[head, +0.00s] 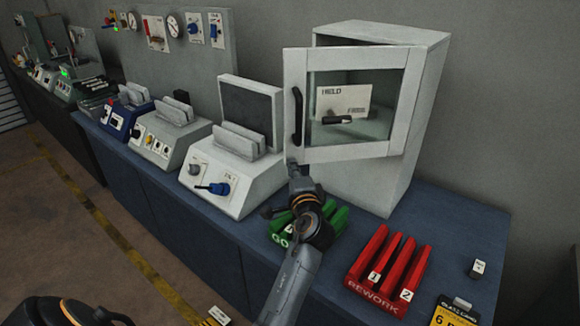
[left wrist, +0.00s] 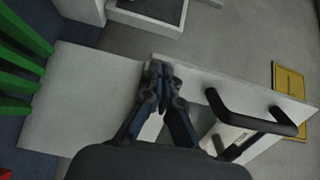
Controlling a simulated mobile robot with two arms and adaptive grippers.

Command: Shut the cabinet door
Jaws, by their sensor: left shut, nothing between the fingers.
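The white cabinet (head: 385,183) stands on the blue bench, its door (head: 345,154) partly open. The door has a glass window and a dark bar handle (head: 297,116) on its left side. Through the glass I see a card reading HELD and a small dark item. My left gripper (head: 294,166) is shut and empty at the door's lower left corner, below the handle. In the left wrist view the shut fingertips (left wrist: 163,72) are close by the end of the door's edge, with the handle (left wrist: 250,122) to their right. Whether they touch the door is unclear.
A green rack (head: 281,225) is partly hidden behind my left arm. A red REWORK rack (head: 385,270) stands right of it. A white device (head: 232,178) with a blue knob is left of the cabinet.

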